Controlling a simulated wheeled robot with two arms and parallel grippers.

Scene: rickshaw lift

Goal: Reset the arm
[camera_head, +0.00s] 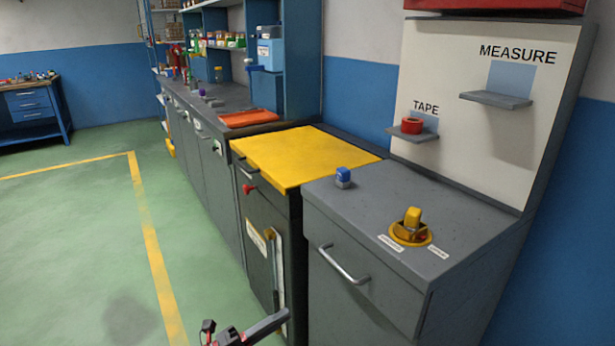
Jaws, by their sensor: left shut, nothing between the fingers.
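My left gripper (268,326) shows at the bottom edge of the head view, partly cut off. It is shut and empty, in front of the grey cabinets and apart from them. My right gripper is not in view.
A grey cabinet (365,295) with a bar handle stands at the right, with a blue-topped item (343,178) and a yellow rotary switch (411,228) on it. A yellow-topped cabinet (300,155) stands beside it. Red tape (411,126) sits on a wall shelf. The green floor (70,240) at left is clear.

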